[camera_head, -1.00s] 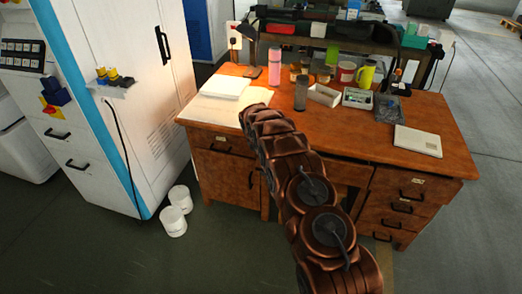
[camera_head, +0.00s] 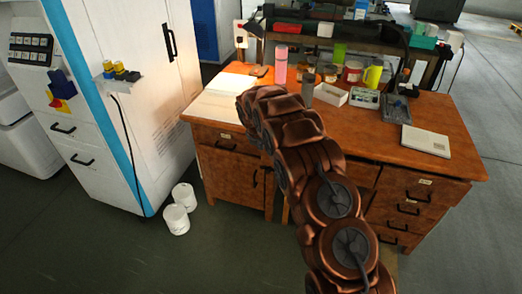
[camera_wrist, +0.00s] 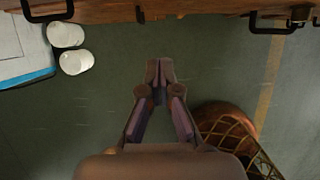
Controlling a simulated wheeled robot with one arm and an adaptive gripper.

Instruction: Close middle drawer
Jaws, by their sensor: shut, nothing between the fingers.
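The wooden desk (camera_head: 225,180) shows its front in the head view. The middle drawer front (camera_head: 361,174) shows just right of my arm, which hides much of it. How far it stands out I cannot tell. In the wrist view the desk front (camera_wrist: 200,9) runs along the top edge, with a dark handle (camera_wrist: 280,24) at right, probably the middle drawer's. My gripper (camera_wrist: 159,66) is shut and empty, over the floor and apart from the desk front. In the head view my arm hides it.
A left drawer (camera_head: 225,139) with a door below and a right stack of drawers (camera_head: 402,205) flank the middle. A white cabinet (camera_head: 120,100) stands at left, with white buckets (camera_head: 176,219) beside it. Small items crowd the desktop. The floor in front is clear.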

